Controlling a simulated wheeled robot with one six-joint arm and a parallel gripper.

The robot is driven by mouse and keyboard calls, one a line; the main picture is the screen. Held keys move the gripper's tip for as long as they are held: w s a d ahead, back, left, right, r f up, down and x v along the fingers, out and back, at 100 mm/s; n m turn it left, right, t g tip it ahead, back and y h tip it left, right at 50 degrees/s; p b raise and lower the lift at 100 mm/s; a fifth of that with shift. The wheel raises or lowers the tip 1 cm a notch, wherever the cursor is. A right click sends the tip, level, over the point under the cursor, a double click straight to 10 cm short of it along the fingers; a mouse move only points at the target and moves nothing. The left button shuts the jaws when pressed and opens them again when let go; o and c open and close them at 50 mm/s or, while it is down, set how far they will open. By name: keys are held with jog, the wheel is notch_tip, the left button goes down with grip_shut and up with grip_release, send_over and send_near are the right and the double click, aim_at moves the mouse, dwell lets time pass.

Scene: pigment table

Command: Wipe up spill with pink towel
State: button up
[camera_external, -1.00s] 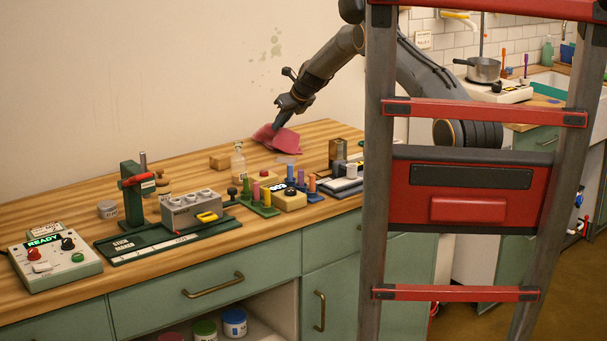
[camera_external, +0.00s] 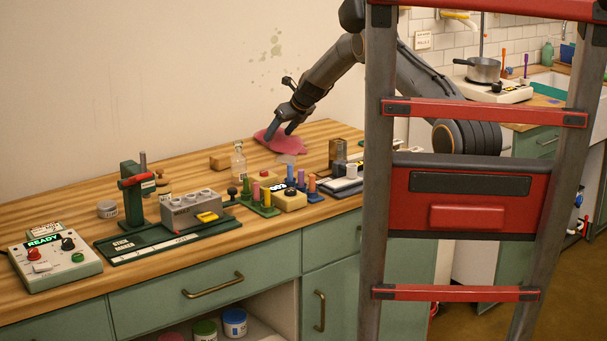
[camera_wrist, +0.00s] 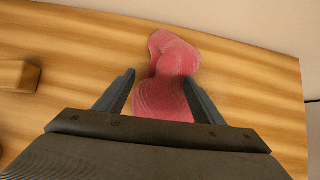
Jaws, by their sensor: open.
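The pink towel (camera_external: 298,143) lies flat and rumpled on the wooden worktop near the back wall. It also shows in the wrist view (camera_wrist: 168,80), partly between and beyond the fingers. My gripper (camera_external: 281,130) is just above the towel, fingers pointing down. In the wrist view my gripper (camera_wrist: 158,88) has its fingers spread wide, with nothing pinched between them. A faint pale patch (camera_external: 286,159) lies on the worktop just in front of the towel; I cannot tell if it is the spill.
Bare wood (camera_external: 175,178) lies to the left along the wall.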

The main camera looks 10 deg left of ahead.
jog(key=shift+f, duration=0.2)
jog(key=shift+f+b, duration=0.55)
jog(key=shift+f, duration=0.2)
jog(key=shift+s, duration=0.1)
grip_shut()
